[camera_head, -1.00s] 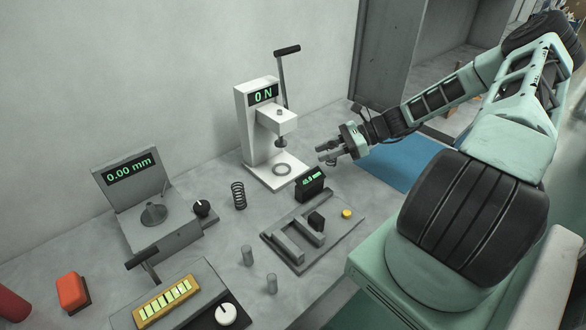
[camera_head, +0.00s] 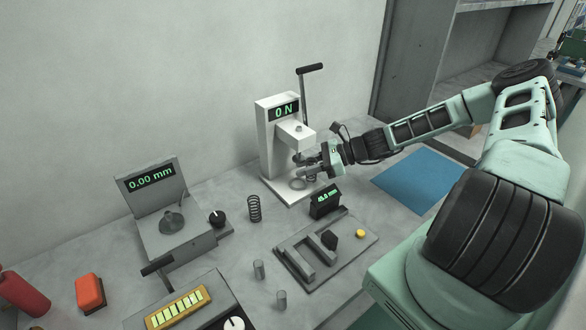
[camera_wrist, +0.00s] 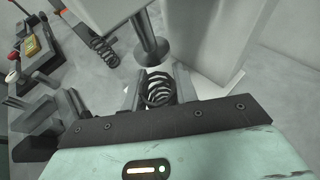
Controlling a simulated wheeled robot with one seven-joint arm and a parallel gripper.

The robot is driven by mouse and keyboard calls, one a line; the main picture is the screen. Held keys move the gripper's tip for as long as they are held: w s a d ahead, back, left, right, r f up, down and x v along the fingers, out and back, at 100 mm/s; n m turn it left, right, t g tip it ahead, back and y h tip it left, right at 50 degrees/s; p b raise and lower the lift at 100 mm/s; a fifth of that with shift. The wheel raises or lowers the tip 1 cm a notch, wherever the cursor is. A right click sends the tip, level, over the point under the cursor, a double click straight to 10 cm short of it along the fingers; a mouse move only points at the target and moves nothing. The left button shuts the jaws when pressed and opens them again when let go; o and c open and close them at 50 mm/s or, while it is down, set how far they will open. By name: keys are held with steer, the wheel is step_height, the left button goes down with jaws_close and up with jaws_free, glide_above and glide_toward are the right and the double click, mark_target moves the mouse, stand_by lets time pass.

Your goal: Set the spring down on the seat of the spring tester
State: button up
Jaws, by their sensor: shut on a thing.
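The white spring tester (camera_head: 268,150) stands against the back wall, its display reading 0 N. Its round seat ring (camera_head: 297,184) lies on the base plate, below the plunger. My gripper (camera_head: 306,166) is in front of the tester, its fingertips close to the plunger and above the seat area. In the wrist view, my gripper (camera_wrist: 158,84) is shut on a dark coil spring (camera_wrist: 157,91), which sits between the two fingers. The plunger (camera_wrist: 150,52) shows just beyond the spring. The fingers and wrist hide where the spring's lower end is relative to the seat.
A second spring (camera_head: 254,208) stands on the bench left of the tester. A small display block (camera_head: 325,201) and a grey fixture (camera_head: 345,240) are in front. A blue mat (camera_head: 425,180) lies at right.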

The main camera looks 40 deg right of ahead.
steer(key=w+a, duration=0.1)
steer(key=w+a+p, duration=0.1)
steer(key=a, duration=0.1)
steer(key=shift+w+a+r, duration=0.1)
steer(key=shift+w+a, duration=0.05)
steer(key=shift+a, duration=0.15)
steer(key=shift+d+f, duration=0.2)
steer(key=shift+f, duration=0.65)
steer(key=shift+f, duration=0.15)
steer(key=o, duration=1)
steer(key=shift+o, duration=0.2)
